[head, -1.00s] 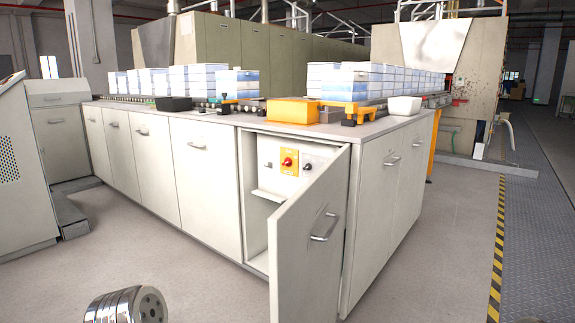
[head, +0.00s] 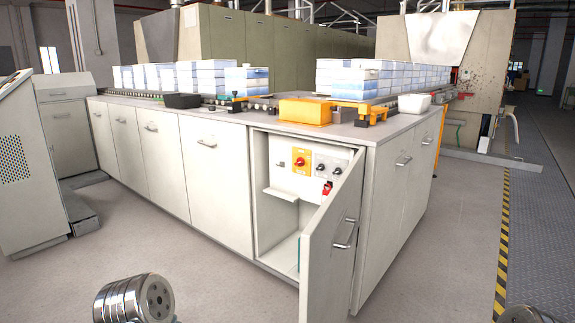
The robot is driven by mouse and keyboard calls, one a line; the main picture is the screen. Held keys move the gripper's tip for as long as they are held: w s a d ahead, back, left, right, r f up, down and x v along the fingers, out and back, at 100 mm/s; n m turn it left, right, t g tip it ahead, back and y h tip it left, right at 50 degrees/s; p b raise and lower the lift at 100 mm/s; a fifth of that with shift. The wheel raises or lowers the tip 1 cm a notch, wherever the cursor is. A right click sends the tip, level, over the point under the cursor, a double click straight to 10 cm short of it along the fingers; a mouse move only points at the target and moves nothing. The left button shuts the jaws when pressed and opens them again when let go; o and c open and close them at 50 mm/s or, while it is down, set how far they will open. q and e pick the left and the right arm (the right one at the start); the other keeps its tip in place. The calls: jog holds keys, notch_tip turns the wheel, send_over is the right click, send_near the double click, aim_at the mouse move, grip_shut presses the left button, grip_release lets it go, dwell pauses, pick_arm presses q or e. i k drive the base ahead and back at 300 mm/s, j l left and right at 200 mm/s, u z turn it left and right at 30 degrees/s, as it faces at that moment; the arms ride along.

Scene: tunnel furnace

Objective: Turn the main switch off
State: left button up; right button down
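The main switch (head: 299,161) is a red rotary knob on a yellow plate, on a pale panel inside an open cabinet under the counter. The lettering on its plate is too small to read. The cabinet door (head: 318,255) stands open toward me, with a metal bar handle (head: 344,233) on its outer face. The door hides the lower right of the cabinet's inside. Neither gripper shows; only metal parts of my arms show at the bottom left and bottom right edges.
Two dark knobs (head: 321,168) sit right of the switch, with a red item (head: 327,188) below them. A small ledge (head: 282,195) juts out under the panel. The floor ahead is clear.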

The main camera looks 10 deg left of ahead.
aim_at(300, 162)
jog(key=j+z, duration=0.4)
jog(key=j, duration=1.9)
jog(key=i+j+z, duration=0.15)
jog(key=i+j, duration=0.15)
jog(key=i+j+z, duration=0.1)
jog(key=i+j, duration=0.15)
jog(key=j, duration=0.25)
jog(key=i+j+z, duration=0.15)
jog(key=j, duration=0.3)
jog(key=i, duration=0.1)
